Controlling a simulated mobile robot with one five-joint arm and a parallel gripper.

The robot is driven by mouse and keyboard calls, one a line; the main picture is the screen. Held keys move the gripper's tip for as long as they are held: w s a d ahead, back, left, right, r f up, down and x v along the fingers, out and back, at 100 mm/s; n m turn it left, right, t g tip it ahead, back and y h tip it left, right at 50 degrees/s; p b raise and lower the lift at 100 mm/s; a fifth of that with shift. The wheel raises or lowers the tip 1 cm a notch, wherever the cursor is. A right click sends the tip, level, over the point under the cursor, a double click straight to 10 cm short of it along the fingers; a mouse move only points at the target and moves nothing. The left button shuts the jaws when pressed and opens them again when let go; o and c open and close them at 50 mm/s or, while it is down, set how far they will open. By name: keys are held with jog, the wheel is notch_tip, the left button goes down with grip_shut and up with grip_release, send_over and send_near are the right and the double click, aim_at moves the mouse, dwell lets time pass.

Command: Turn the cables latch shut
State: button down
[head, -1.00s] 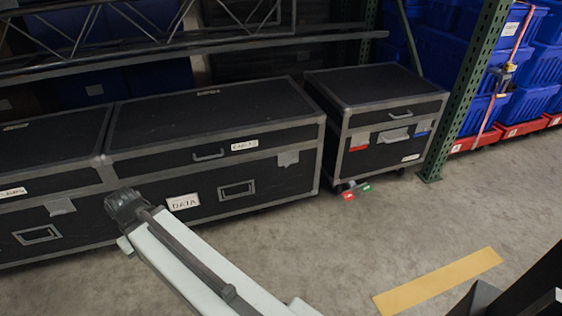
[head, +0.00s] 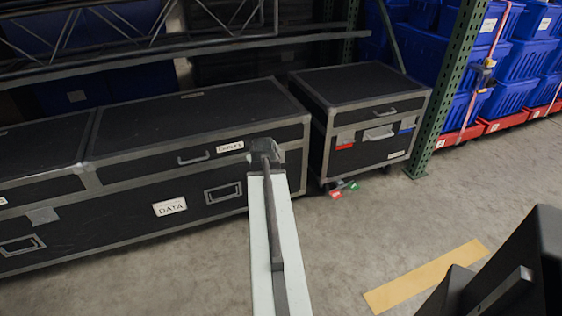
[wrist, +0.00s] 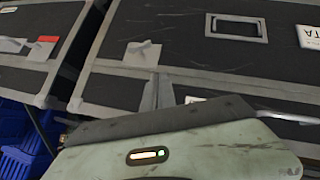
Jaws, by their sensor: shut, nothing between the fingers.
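The cables latch is a grey metal plate (wrist: 141,54) on the front of the long black case, just off the lid seam in the wrist view. Its edge looks crooked; I cannot tell how far it is turned. In the head view my arm's end covers most of that spot. The white CABLES label (head: 230,147) is on the lid's front, left of my gripper (head: 264,146). In the wrist view my gripper's narrow grey fingers (wrist: 158,82) are together and empty, close beside the latch plate; I cannot tell whether they touch it.
A DATA label (head: 170,207) and recessed handle (head: 223,193) are on the case front. A green rack post (head: 446,95) and blue totes are farther right.

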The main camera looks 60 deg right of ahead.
jog(key=s+d+r, duration=0.1)
jog(key=s+d, duration=0.2)
jog(key=d, duration=0.1)
jog(key=s+f+b+x, duration=0.1)
jog(key=s+b+x, duration=0.1)
jog(key=b+x, duration=0.8)
notch_tip(320, 180, down, 2)
jog(key=shift+w+d+f+h, duration=0.2)
jog(key=shift+d+h, duration=0.2)
jog(key=shift+d, duration=0.45)
